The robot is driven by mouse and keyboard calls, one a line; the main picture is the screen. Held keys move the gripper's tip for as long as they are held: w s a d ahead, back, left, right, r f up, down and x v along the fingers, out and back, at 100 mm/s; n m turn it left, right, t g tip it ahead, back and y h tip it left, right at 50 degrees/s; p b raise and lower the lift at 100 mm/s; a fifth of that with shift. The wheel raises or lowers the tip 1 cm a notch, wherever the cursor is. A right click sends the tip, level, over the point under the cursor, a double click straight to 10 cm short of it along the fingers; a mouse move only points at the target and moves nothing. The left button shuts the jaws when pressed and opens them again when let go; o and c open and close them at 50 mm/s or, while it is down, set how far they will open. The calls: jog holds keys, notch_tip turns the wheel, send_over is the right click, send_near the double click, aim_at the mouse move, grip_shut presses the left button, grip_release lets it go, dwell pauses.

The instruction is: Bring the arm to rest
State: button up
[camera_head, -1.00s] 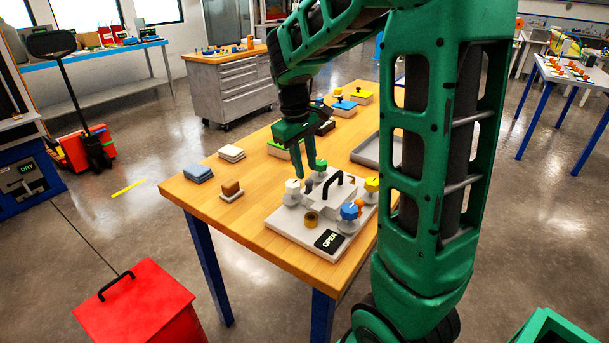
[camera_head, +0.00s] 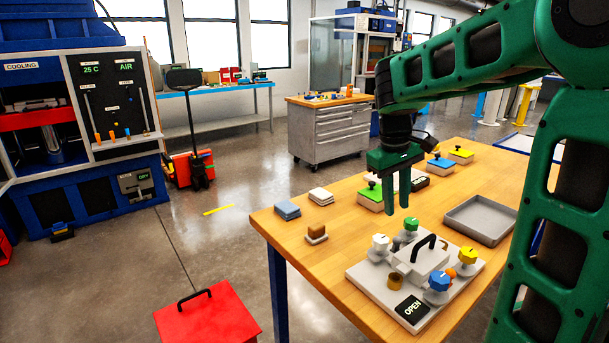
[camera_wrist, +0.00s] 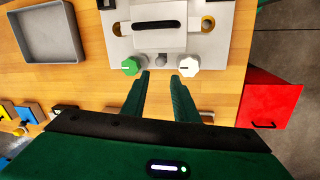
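My green arm reaches in from the right in the head view. My gripper (camera_head: 398,210) points down, open and empty, above the back part of a grey fixture plate (camera_head: 367,271). The fixture has a block with a black handle (camera_head: 421,244).
The wooden table (camera_head: 345,245) also bears a grey tray (camera_head: 480,219), a brown block on a pad (camera_head: 316,232), blue pads (camera_head: 287,210), white pads (camera_head: 320,196) and several coloured blocks. A cooling machine (camera_head: 75,125) stands at left.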

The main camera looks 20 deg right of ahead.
jog(key=s+f+m+y, duration=0.1)
jog(key=s+f+m, duration=0.2)
jog(key=s, duration=1)
jog(key=s+f+m+y, duration=0.1)
jog(key=s+f+m, duration=0.3)
jog(key=s, duration=0.9)
jog(key=shift+s+a+m, duration=0.2)
jog(key=shift+a+m, duration=0.15)
jog(key=shift+m, duration=0.05)
jog(key=shift+w+f, duration=0.3)
jog(key=shift+w, duration=0.3)
